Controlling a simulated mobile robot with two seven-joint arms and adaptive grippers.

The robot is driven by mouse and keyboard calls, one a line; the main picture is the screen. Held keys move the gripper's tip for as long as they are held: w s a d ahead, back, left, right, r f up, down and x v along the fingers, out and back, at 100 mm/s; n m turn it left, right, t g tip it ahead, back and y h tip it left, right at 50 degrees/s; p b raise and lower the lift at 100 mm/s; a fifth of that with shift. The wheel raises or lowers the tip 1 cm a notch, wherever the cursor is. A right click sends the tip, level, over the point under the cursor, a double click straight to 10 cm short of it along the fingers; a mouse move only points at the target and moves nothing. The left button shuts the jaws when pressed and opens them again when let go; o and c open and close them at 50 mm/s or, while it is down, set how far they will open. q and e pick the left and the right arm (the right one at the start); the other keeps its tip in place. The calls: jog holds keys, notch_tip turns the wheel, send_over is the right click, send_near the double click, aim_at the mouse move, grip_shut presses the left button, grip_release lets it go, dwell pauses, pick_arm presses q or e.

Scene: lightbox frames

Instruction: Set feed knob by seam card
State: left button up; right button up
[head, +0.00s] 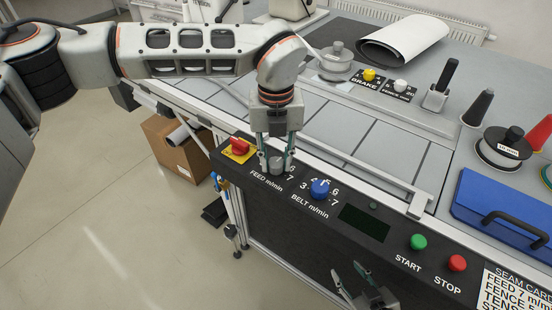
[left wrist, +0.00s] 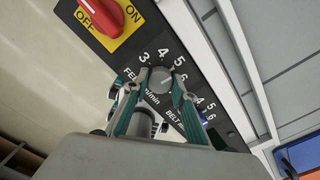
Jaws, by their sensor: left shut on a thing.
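The grey feed knob (head: 277,165) is on the black front panel, above the label "FEED m/min". My left gripper (head: 275,158) points down and is shut on it. In the left wrist view the round feed knob (left wrist: 159,81) sits between the fingertips, with numbers from 3 upward around it. A pale mark shows on its face, but I cannot tell exactly which number it meets. The white seam card (head: 514,291) at the lower right reads "FEED 7 m/min"; its lower lines are cut off. My right gripper (head: 347,272) is open and empty at the bottom, before the panel.
A red switch on a yellow plate (head: 240,148) is left of the feed knob. A blue belt knob (head: 320,188) is close on its right. Further right are a dark display (head: 364,222), green START (head: 418,242) and red STOP (head: 457,263) buttons, and a blue case (head: 500,212).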

aim_at(276, 162)
pick_arm(q)
jog(key=m, duration=0.7)
jog(key=shift+m+b, duration=0.35)
jog(key=shift+m, duration=0.05)
jog(key=m, duration=0.4)
jog(key=shift+r, duration=0.1)
jog(key=shift+m+p, duration=0.45)
jog(key=shift+m, duration=2.05)
jog(key=o, duration=1.1)
notch_tip(276, 162, up, 12)
jog(key=shift+f, duration=0.1)
